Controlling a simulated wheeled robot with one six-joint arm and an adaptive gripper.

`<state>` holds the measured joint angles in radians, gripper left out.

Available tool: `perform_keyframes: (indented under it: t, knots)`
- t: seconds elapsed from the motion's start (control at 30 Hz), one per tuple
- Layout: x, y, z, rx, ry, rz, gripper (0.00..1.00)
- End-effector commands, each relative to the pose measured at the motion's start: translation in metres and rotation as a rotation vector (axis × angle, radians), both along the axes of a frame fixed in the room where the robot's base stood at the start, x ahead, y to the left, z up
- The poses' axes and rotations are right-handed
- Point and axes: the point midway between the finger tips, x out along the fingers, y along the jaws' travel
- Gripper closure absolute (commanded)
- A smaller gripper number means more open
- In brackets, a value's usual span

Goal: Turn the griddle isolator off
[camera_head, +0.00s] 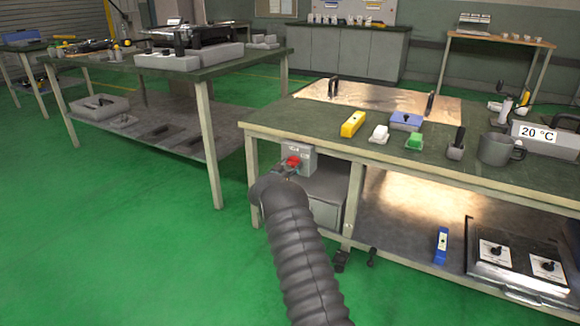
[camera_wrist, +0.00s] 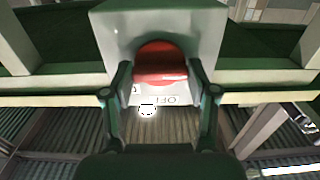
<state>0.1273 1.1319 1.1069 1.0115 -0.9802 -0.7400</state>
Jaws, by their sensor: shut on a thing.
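The griddle isolator is a grey box (camera_head: 304,158) with a red rotary knob (camera_head: 292,161), mounted at the left end of the near workbench, just under its top. In the wrist view the grey box (camera_wrist: 205,22) fills the top middle, with the red knob (camera_wrist: 160,62) on its face. A white label below the knob reads "OFF" in part, seen upside down. My gripper (camera_wrist: 160,88) has one finger on each side of the knob and is shut on it. In the head view my gripper (camera_head: 282,172) partly hides the knob. The knob's exact setting cannot be told.
The near workbench (camera_head: 262,126) carries a copper-coloured plate (camera_head: 370,98), a yellow block (camera_head: 352,123), a grey mug (camera_head: 495,149) and a "20 °C" display (camera_head: 538,132). A twin-knob unit (camera_head: 515,258) sits on its lower shelf. Green floor is open to the left.

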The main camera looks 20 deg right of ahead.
Motion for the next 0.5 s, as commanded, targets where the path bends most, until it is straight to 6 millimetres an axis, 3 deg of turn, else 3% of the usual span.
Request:
perform_keyframes:
  t: [0.37,0.4,0.47,0.5]
  knots:
    - [-0.0018,-0.0026,-0.0038,0.0,0.009,-0.005,0.77]
    - [-0.0018,-0.0026,-0.0038,0.0,0.008,-0.005,0.32]
    - [-0.0017,-0.0022,-0.0036,0.0,0.008,-0.004,0.17]
    - [-0.0014,-0.0015,-0.0032,-0.001,0.007,-0.003,0.17]
